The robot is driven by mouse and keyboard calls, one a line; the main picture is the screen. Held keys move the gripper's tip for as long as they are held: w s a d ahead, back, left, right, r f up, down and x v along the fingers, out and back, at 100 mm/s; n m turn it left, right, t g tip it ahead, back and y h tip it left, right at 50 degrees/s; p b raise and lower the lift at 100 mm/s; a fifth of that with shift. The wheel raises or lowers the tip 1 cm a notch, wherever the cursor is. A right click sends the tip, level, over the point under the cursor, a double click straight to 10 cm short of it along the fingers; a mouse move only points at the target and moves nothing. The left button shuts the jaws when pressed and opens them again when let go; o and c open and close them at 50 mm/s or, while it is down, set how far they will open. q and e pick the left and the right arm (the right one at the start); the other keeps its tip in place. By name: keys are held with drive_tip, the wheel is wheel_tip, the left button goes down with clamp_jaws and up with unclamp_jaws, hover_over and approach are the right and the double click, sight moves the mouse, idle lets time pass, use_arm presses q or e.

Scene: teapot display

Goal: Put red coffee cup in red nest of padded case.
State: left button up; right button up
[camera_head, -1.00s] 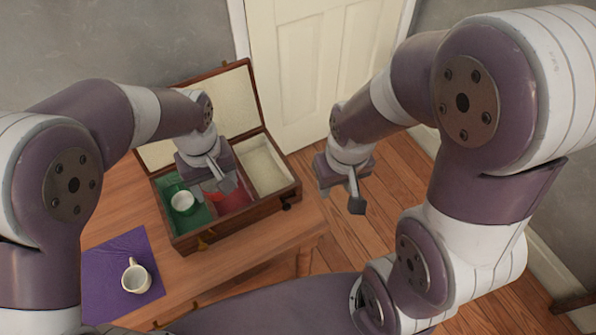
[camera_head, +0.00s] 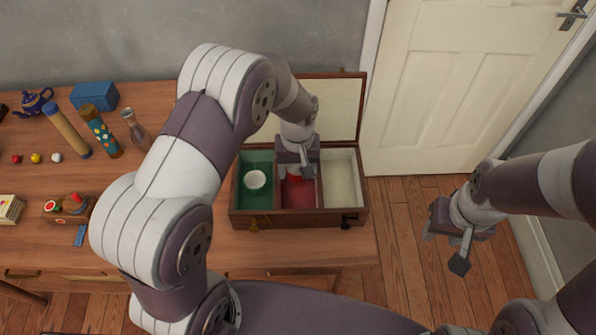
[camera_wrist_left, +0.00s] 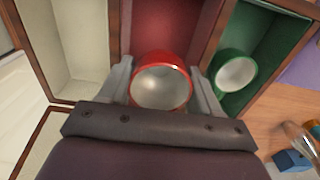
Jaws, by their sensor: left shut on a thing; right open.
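The padded case (camera_head: 298,219) stands open on the table, with green, red and cream nests. The red coffee cup (camera_wrist_left: 162,61) is held between the fingers of my left gripper (camera_wrist_left: 163,88) in the left wrist view. In the head view my left gripper (camera_head: 298,170) is over the back part of the red nest (camera_head: 298,197) and mostly hides the cup. The red nest (camera_wrist_left: 168,28) also shows beyond the cup in the wrist view; whether the cup touches its floor I cannot tell. My right gripper (camera_head: 452,245) is open and empty, right of the table.
A green cup (camera_wrist_left: 237,73) with a white inside sits in the green nest (camera_head: 255,198). The cream nest (camera_head: 342,185) is empty. A blue box (camera_head: 94,96), a teapot (camera_head: 34,102), tubes and a glass carafe (camera_head: 135,130) stand at the left of the table.

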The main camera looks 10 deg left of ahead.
use_arm(q)
drive_tip(key=shift+w+f, duration=0.1)
drive_tip(key=shift+f, duration=0.95)
drive_tip(key=shift+f, duration=0.1)
drive_tip(key=shift+f+b, duration=0.3)
drive_tip(key=shift+f, duration=0.15)
drive_tip(key=o, duration=0.8)
wheel_tip(320, 180, up, 13)
drive_tip(key=s+a+m+t, duration=0.1)
drive_tip(key=s+a+m, duration=0.2)
drive_tip(key=s, duration=1.1)
drive_tip(key=a, duration=0.2)
drive_tip(key=shift+a+r, duration=0.2)
drive_tip(key=shift+a, duration=0.1)
